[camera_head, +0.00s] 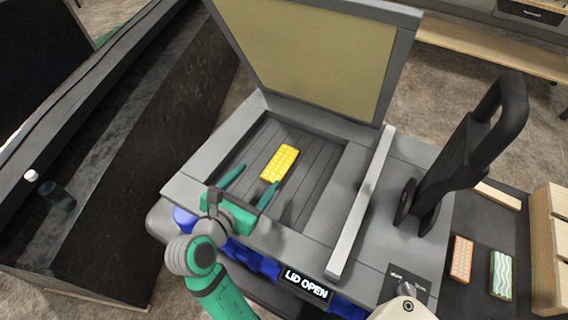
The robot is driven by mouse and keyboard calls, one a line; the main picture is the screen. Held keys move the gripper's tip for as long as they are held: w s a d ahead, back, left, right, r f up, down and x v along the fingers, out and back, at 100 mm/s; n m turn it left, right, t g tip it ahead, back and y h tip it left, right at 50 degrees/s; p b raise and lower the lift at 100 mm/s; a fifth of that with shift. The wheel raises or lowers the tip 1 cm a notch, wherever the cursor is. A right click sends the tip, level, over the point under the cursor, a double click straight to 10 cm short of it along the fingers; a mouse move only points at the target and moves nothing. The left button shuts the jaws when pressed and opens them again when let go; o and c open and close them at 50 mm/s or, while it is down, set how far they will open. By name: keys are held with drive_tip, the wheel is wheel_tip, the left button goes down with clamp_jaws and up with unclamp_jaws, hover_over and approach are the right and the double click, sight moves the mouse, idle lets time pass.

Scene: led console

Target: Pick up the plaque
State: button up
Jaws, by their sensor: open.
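The plaque, seen as a small yellow patterned block (280,163), lies on the dark slatted floor of the open console bay (318,180). My green gripper (254,185) reaches in from the lower left with its two fingers spread. The fingertips are close to the near side of the yellow block, with nothing between them. I cannot tell the gripper's exact height above the bay floor. An orange patterned block (461,258) and a green-and-white wavy block (501,274) lie on a dark surface at the right.
The console lid (318,55) stands open behind the bay. A display (306,284) reads "LID OPEN". A grey bar (361,205) runs along the bay's right side, and a tall black handle (470,150) rises beyond it. Wooden slats (553,240) stand at far right.

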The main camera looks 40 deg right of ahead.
drive_tip(key=shift+s+d+f+n+g, duration=0.25)
drive_tip(key=shift+s+f+n+g, duration=0.1)
drive_tip(key=shift+s+g, duration=0.2)
approach(281, 162)
drive_tip(key=shift+x, duration=3.95)
drive_tip(key=c, duration=1.2)
